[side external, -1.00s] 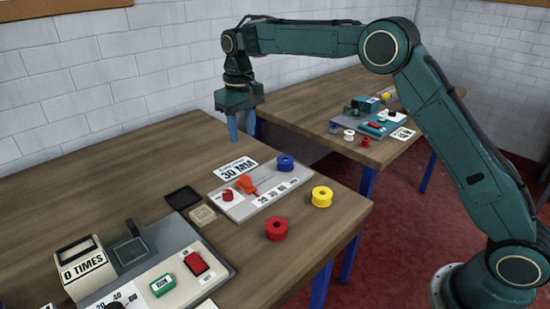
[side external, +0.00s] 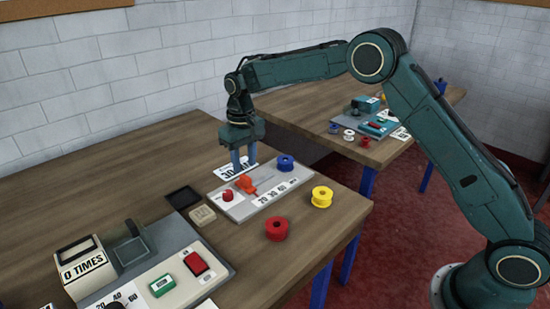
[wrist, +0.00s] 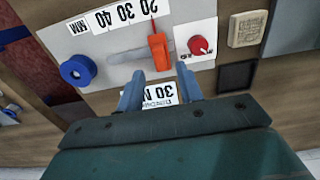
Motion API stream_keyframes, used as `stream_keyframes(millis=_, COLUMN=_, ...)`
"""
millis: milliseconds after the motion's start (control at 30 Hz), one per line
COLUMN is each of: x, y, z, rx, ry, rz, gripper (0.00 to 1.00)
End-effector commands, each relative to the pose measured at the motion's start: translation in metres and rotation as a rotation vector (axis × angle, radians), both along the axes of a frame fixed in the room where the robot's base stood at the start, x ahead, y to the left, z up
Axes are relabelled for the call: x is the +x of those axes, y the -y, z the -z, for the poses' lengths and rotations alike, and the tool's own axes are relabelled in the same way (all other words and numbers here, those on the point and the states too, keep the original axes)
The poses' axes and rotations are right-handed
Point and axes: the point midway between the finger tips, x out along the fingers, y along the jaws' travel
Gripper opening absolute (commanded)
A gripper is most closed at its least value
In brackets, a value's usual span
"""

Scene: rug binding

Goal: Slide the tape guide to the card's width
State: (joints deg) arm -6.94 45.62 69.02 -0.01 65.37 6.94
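The tape guide is an orange slider (side external: 246,184) on a grey plate with a printed scale. It also shows in the wrist view (wrist: 158,50), beside the 20, 30, 40 MM strip (wrist: 112,16). The white card (side external: 222,173) reading 30 MM lies behind the plate and is partly hidden by my gripper. In the wrist view the card (wrist: 160,96) shows between my fingers. My gripper (side external: 243,166) points down above the card, close behind the guide. In the wrist view its blue fingers (wrist: 160,82) stand apart, empty, and do not appear to touch the guide.
A red knob (side external: 228,195) is left of the guide, and a blue spool (side external: 285,163) sits at the plate's far right. Yellow (side external: 322,196) and red (side external: 277,230) spools stand in front. A block (side external: 202,214), black pad (side external: 183,197) and counter device (side external: 84,268) are left.

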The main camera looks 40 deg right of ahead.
Motion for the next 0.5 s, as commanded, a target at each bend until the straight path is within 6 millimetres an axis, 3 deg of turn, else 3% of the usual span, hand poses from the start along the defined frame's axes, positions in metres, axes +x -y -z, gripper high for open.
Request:
stream_keyframes(millis=200, x=0.0, y=0.0, z=0.03, rx=0.0, ry=-0.002, rz=0.0, gripper=0.36)
stream_keyframes(millis=500, x=0.0, y=0.0, z=0.048, rx=0.0, ry=0.0, rz=0.0, gripper=0.36)
